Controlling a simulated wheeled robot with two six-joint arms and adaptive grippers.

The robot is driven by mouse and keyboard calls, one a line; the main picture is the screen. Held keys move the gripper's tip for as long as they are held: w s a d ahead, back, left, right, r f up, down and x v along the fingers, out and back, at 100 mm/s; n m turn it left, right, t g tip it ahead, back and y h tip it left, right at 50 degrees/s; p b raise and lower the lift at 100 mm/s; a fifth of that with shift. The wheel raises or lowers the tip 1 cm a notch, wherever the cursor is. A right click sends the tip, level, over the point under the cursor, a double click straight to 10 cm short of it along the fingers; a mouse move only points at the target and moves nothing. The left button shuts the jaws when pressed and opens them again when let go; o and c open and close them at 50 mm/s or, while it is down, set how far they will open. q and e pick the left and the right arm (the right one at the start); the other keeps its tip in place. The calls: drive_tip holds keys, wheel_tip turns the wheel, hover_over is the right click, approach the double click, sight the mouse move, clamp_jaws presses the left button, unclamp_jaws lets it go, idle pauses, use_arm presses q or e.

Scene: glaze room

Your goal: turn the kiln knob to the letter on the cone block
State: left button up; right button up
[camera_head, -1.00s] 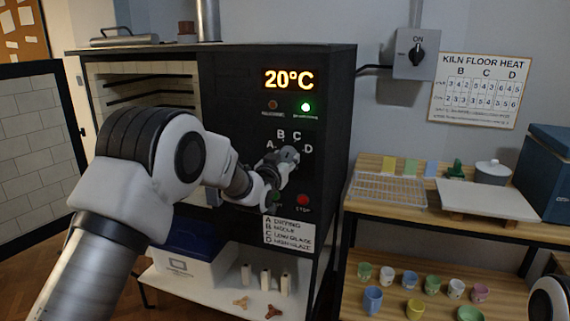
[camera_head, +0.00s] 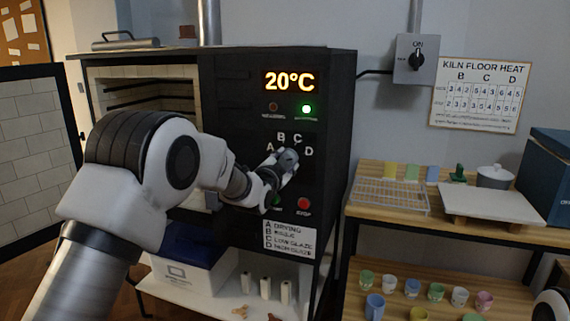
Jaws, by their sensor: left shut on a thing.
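My left gripper (camera_head: 281,168) is at the kiln's black control panel, shut on the kiln knob (camera_head: 288,158), which is mostly hidden by the fingers. The letters A, B, C and D arc above the knob, and the knob's pointer direction cannot be made out. The kiln (camera_head: 330,130) shows 20°C on its display (camera_head: 290,81), with a lit green lamp (camera_head: 306,109). A label (camera_head: 290,236) below lists A to D. I cannot make out a cone block with a letter. Of my right arm only a white part shows at the lower right edge; its gripper is out of view.
A red stop button (camera_head: 303,203) sits just below the gripper. The kiln door (camera_head: 35,150) stands open at left. A wooden table (camera_head: 400,222) at right bears a wire rack (camera_head: 390,190) and a white board (camera_head: 490,204). Several cups stand on the shelf beneath.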

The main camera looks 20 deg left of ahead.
use_arm(q)
drive_tip(key=shift+r, duration=0.4)
drive_tip(key=o, duration=1.1)
drive_tip(key=shift+c, duration=0.2)
drive_tip(key=shift+o, duration=0.4)
drive_tip(key=shift+w+f, duration=0.2)
drive_tip(key=shift+f, duration=0.1)
drive_tip(key=s, duration=1.2)
drive_tip(key=shift+a, duration=0.2)
drive_tip(key=shift+f, duration=0.1)
